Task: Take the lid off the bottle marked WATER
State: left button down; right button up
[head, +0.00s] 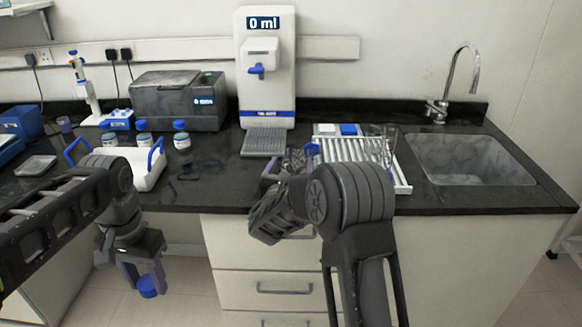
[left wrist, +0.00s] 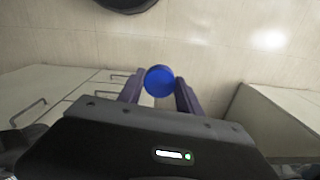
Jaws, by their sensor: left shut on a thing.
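My left gripper (head: 147,282) is shut on a blue lid (head: 147,287), below counter height in front of the cabinets. In the left wrist view the round blue lid (left wrist: 159,81) sits between the two fingertips, with no bottle seen under it. Three small bottles with blue tops stand on the counter: a left one (head: 109,139), a middle one (head: 143,138) and a right one (head: 182,142). Their labels are too small to read, so I cannot tell which is marked WATER. My right gripper (head: 290,166) is over the counter, partly hidden by its own arm.
A white tray with blue handles (head: 148,178) is at the counter's front left. A grey machine (head: 178,98), a water dispenser (head: 266,75) and a pipette stand (head: 86,85) are behind. A rack with glassware (head: 400,184) and a sink (head: 465,160) are right.

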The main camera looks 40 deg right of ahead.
pick_arm(q)
jog(key=shift+r, duration=0.1)
pick_arm(e)
jog(key=shift+r, duration=0.15)
jog(key=shift+s+a, duration=0.1)
jog(key=shift+a, duration=0.1)
pick_arm(q)
notch_tip(320, 180, down, 2)
jog(key=shift+b, duration=0.85)
pick_arm(e)
jog(key=v, duration=1.1)
jog(key=shift+s, duration=0.25)
jog(key=shift+a, duration=0.15)
